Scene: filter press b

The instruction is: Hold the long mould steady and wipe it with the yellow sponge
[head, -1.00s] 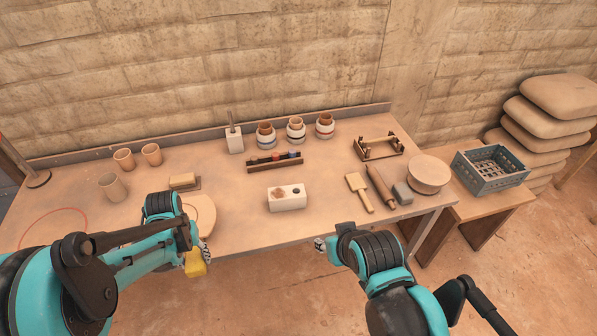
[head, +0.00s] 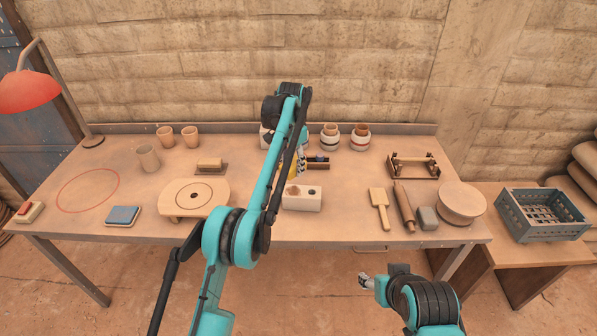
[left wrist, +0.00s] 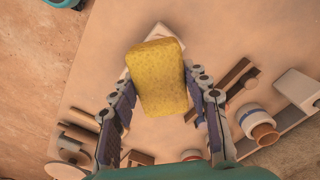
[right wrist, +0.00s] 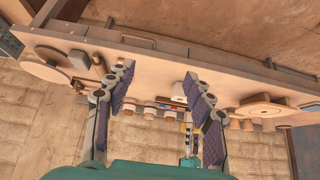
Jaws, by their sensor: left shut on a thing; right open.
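The long mould (head: 302,199), a pale block with a brown stain and a dark hole on top, lies near the middle of the table's front. My left gripper (head: 300,163) is shut on the yellow sponge (head: 293,167), just behind and above the mould's left part. In the left wrist view the sponge (left wrist: 163,76) sits between the fingers and covers most of the mould (left wrist: 135,30). I cannot tell whether they touch. My right gripper (head: 367,281) is open and empty, in front of the table edge. Its spread fingers (right wrist: 155,78) show in the right wrist view.
A wooden paddle (head: 379,203), rolling pin (head: 403,207) and grey block (head: 427,219) lie right. Striped jars (head: 360,138) stand behind. A blue crate (head: 541,214) stands on the side table.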

